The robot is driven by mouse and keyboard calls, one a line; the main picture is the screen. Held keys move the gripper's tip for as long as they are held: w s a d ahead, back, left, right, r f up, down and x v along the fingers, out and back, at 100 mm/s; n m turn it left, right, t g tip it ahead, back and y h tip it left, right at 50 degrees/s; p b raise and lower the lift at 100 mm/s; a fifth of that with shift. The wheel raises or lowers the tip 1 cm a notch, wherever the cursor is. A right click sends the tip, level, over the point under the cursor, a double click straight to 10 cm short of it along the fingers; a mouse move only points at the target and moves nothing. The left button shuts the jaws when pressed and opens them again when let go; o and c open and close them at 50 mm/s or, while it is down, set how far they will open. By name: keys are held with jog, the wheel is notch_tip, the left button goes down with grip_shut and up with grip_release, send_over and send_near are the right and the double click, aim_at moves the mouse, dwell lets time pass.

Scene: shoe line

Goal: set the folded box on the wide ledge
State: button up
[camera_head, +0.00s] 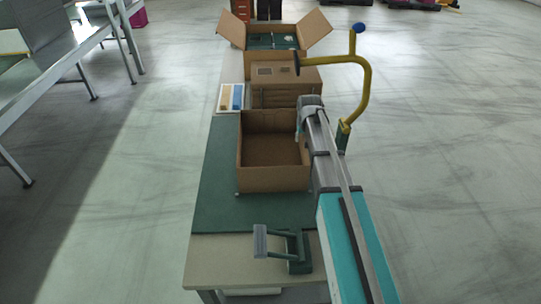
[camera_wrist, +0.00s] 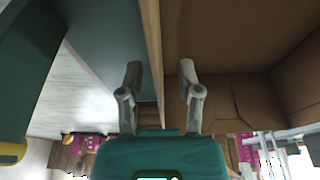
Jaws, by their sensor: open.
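The folded box (camera_head: 272,180) is an open-topped, empty brown carton. It stands upright on the green mat (camera_head: 215,205) of the bench. In the wrist view its side wall (camera_wrist: 152,50) runs between my fingers, with the carton's inside to the right. My gripper (camera_wrist: 160,88) is open, one finger on each side of that wall. I cannot tell whether either finger touches it. In the head view my gripper (camera_head: 301,125) is at the carton's right wall, mostly hidden by my arm. I cannot tell which surface is the wide ledge.
A closed carton (camera_head: 285,78) stands behind the folded box, and an open carton with flaps out (camera_head: 272,42) behind that. A small tray with blue and yellow pieces (camera_head: 232,98) lies left. A grey and green fixture (camera_head: 290,252) stands at the bench's near end. Floor is clear right.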

jog(key=shift+w+f+b, duration=0.15)
jog(key=shift+f+b, duration=0.2)
jog(key=shift+f, duration=0.25)
grip_shut()
dwell(0.4)
